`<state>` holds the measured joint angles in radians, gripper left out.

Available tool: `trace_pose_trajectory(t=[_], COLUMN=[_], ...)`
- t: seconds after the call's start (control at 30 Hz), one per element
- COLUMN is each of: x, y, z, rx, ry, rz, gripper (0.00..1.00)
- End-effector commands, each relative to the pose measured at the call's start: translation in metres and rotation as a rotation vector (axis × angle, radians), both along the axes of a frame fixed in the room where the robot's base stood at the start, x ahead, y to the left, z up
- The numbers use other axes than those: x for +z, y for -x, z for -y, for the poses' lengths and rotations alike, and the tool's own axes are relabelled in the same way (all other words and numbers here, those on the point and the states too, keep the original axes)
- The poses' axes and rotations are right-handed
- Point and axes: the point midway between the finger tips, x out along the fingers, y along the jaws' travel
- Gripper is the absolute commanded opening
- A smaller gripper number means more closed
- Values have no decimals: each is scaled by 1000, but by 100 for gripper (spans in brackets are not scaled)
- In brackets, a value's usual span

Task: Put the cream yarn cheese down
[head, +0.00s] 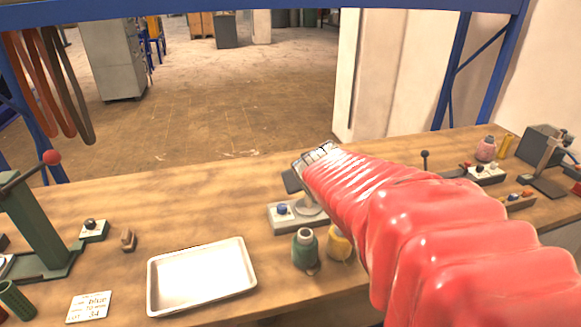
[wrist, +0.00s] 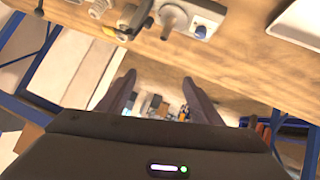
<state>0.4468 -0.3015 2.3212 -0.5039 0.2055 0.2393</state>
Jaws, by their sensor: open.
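My gripper (wrist: 160,82) is open in the wrist view, with nothing between its two dark fingers. In the head view its dark end (head: 292,181) shows past the red sleeve of my arm, over the back of the bench. I cannot make out a clearly cream yarn cheese. A yellow yarn package (head: 341,242) stands on the bench, partly hidden by my arm. A green one (head: 305,249) stands just left of it. My gripper is beyond both and apart from them. A grey box with a blue knob (head: 283,210) is below my gripper; it also shows in the wrist view (wrist: 203,28).
An empty white tray (head: 201,276) lies left of the yarn packages. A green lever press (head: 40,220) stands at the left. A pink package (head: 486,150) and small devices stand at the right. Bare wood is free behind the tray (head: 180,205).

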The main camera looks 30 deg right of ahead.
Motion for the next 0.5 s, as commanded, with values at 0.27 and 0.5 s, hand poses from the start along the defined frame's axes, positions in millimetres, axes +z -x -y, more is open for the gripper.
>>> trace_pose_trajectory(t=[0.27,0.5], x=[-13,-40], y=[-33,-42], z=[93,158], rx=[13,76], ry=[68,68], rz=[97,167], gripper=[60,60])
